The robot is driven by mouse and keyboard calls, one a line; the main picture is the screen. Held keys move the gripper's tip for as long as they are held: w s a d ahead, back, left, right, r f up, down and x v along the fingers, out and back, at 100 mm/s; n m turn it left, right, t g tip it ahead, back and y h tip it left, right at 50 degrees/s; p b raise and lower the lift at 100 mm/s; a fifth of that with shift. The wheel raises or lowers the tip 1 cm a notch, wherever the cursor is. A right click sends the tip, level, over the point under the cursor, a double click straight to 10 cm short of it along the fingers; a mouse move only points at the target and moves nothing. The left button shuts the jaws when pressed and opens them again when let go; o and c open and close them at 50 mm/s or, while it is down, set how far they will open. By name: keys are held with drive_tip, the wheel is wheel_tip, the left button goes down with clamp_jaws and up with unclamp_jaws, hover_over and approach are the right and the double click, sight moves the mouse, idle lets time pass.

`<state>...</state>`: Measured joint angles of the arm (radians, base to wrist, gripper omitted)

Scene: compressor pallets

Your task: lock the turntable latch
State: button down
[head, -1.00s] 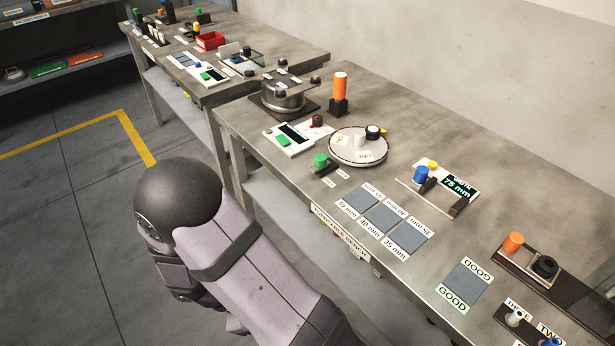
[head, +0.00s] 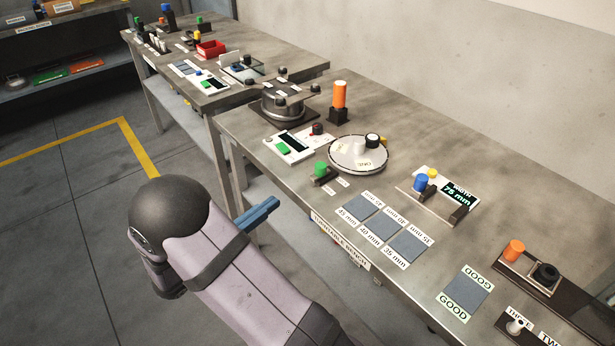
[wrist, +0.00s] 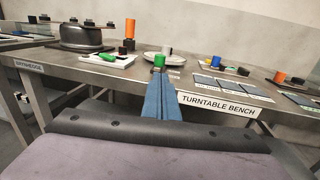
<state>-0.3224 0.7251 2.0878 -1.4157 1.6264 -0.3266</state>
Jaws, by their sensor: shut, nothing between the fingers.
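The round white turntable (head: 345,163) lies on the bench, with a white cylinder and a black knob on top. A green knob (head: 320,168) on a small dark base stands at its front left, beside two small labels too small to read; it looks like the latch. It also shows in the wrist view (wrist: 160,61). My gripper (head: 274,202) has blue fingers pressed together and empty. It is off the bench's front edge, apart from the knob. In the wrist view the fingertips (wrist: 159,72) point toward the green knob and overlap the area below it.
A white panel with a green button (head: 285,146) and an orange cylinder (head: 340,94) stand near the turntable. Grey labelled pads (head: 383,224) lie to the right. The bench's front edge carries a "TURNTABLE BENCH" sign (wrist: 217,104). A width gauge (head: 460,197) sits farther right.

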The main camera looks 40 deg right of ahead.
sight(319, 170)
drive_tip(key=d, duration=0.4)
drive_tip(key=w+d+p, duration=0.1)
drive_tip(key=d, duration=0.4)
drive_tip(key=w+d, duration=0.1)
drive_tip(key=d, duration=0.4)
drive_tip(key=shift+w+p, duration=0.1)
drive_tip(key=shift+p, duration=0.2)
drive_tip(key=d, duration=0.3)
drive_tip(key=shift+d, duration=0.2)
drive_tip(key=shift+r, duration=0.1)
drive_tip(key=shift+a, duration=0.15)
drive_tip(key=s+a, duration=0.2)
drive_tip(key=a, duration=1.2)
drive_tip(key=shift+b, duration=0.45)
drive_tip(key=shift+s, duration=0.1)
